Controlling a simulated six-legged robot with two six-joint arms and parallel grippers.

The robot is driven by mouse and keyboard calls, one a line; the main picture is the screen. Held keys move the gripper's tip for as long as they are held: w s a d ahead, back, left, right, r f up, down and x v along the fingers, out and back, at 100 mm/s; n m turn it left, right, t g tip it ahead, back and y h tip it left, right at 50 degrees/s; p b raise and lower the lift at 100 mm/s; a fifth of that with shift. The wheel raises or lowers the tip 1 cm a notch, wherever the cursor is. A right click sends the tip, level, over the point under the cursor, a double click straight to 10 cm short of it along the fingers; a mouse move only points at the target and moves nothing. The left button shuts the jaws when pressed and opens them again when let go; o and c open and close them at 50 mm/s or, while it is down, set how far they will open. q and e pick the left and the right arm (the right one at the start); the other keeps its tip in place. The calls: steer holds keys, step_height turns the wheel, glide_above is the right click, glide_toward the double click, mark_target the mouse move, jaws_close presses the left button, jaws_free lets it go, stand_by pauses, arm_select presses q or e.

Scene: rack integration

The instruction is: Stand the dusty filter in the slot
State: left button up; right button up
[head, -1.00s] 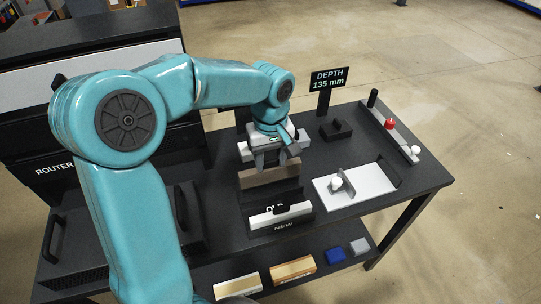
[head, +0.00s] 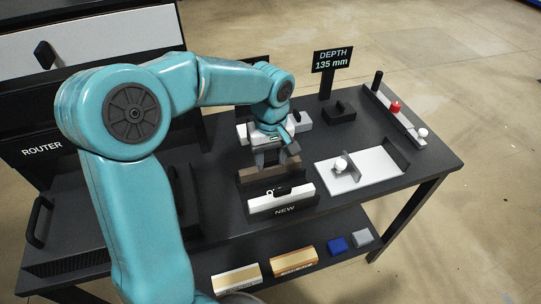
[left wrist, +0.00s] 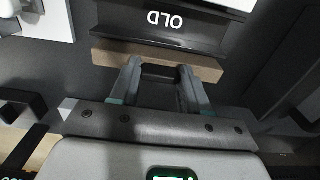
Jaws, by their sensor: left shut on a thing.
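The dusty filter (head: 262,174) is a brown bar. My left gripper (head: 274,158) points down from above and is shut on its dark handle. In the left wrist view the brown filter (left wrist: 112,54) runs across behind the gripper's fingertips (left wrist: 160,72). The dark slot holder marked OLD (left wrist: 167,38) is right beside it. In the head view the filter is at this holder, its lower part hidden behind the dark wall. I cannot tell whether it rests on the bottom. My right gripper is not in view.
A white filter (head: 272,203) stands in the NEW holder (head: 285,211) in front. A white plate with a knob (head: 355,173) lies to the right. A DEPTH 135 mm sign (head: 333,60) stands behind. The router (head: 45,150) is at left. Boxes lie on the lower shelf.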

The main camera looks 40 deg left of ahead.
arm_select(q)
steer(key=shift+f, duration=0.1)
steer(key=shift+f, duration=0.25)
steer(key=o, duration=1.2)
step_height(320, 180, up, 16)
steer(key=shift+r+p, duration=0.2)
steer(key=shift+p, duration=0.4)
